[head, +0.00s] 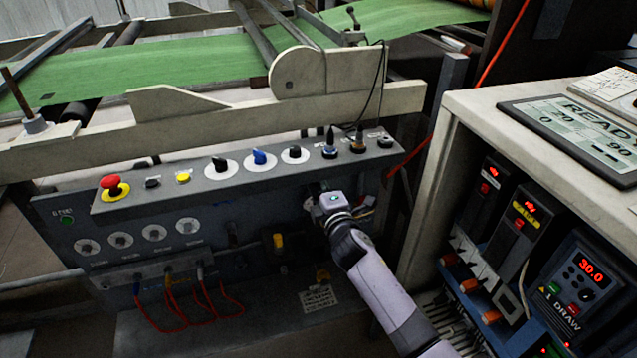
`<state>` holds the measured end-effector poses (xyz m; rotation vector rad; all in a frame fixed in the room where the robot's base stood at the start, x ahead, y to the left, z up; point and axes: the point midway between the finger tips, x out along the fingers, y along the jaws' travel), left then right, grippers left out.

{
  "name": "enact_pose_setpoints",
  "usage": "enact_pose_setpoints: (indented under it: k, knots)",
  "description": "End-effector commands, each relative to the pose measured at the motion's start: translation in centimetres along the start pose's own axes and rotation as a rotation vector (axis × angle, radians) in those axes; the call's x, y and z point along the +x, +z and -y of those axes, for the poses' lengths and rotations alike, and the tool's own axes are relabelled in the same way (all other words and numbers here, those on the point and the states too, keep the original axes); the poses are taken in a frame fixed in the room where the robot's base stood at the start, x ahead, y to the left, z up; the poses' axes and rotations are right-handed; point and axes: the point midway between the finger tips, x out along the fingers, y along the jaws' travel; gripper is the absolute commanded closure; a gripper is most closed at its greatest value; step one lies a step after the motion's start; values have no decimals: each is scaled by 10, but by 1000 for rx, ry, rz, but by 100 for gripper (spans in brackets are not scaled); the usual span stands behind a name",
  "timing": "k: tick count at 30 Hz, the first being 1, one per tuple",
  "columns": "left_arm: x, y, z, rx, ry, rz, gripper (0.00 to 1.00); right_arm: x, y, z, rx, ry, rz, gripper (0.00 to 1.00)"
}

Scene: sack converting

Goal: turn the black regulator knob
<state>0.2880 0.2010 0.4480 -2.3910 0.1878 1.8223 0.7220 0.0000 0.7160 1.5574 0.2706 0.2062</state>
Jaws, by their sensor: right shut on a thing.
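My right gripper (322,199) reaches in from the lower right to the front of the grey control cabinet (135,212), just below the right part of its sloped switch panel. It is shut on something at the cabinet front. My own gripper body hides most of its fingers and the held part, which fits the black regulator knob by its place; how far it is turned cannot be seen. Separate black selector knobs (294,154) on white discs sit on the panel above, clear of the gripper. My left gripper is not in view.
A red mushroom button (110,182) and a blue selector (259,157) are on the panel. A yellow-topped fitting (278,241) and red cables (205,305) are lower down. A cream cabinet (455,110) with lit displays stands close right of my arm. Green web (190,58) runs behind.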

Motion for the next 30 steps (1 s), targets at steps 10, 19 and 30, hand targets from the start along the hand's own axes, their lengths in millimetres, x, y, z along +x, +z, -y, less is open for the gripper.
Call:
enact_pose_setpoints:
  k: [10, 19, 30]
  knots:
    - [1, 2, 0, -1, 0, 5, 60, 0, 0, 2, 3, -3, 1, 100]
    - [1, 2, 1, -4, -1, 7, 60, 0, 0, 1, 2, -2, 1, 55]
    - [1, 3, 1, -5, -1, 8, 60, 0, 0, 0, -30, 2, 1, 53]
